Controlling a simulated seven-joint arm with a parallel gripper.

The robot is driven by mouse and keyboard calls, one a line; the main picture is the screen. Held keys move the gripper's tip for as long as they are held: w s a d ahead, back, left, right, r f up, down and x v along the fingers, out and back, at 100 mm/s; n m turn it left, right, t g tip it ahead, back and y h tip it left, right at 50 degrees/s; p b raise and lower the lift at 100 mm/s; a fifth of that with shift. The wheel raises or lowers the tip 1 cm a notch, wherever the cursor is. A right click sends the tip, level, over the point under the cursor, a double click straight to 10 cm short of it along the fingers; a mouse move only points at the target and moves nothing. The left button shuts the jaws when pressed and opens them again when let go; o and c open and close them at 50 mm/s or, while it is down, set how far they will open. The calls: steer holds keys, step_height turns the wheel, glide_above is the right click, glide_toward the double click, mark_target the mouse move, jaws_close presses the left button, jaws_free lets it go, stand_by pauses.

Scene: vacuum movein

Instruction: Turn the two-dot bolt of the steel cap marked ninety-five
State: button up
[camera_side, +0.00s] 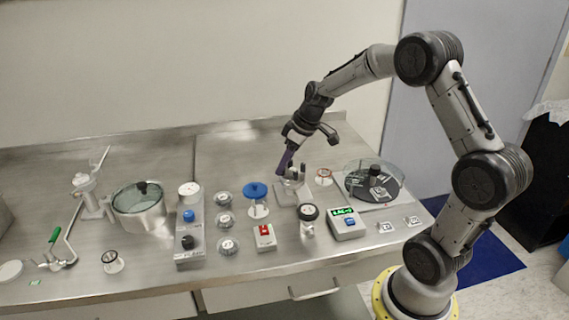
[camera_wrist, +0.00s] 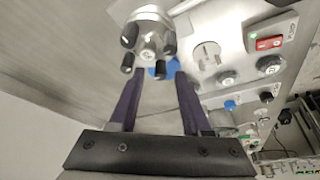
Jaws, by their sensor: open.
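A steel cap (camera_wrist: 150,38) with several black bolts around its rim fills the upper middle of the wrist view. In the side view, the steel part with dark bolts (camera_side: 291,188) stands under my gripper near the table's middle. I cannot read a number on it or make out dots on its bolts. My gripper (camera_wrist: 159,76) is open, its two purple fingers pointing toward the cap with nothing visibly held between them. In the side view my gripper (camera_side: 282,170) is just above and left of the cap; contact cannot be told.
A blue handwheel (camera_side: 256,190) and round steel-rimmed gauges (camera_side: 225,220) stand to the left. A clear-covered dark disc (camera_side: 373,184) and a box with a green display (camera_side: 346,223) stand to the right. A red-switch box (camera_side: 264,236) is in front. The back of the steel table (camera_side: 235,148) is clear.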

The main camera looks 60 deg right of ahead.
steer(key=shift+f, duration=0.2)
jaws_close()
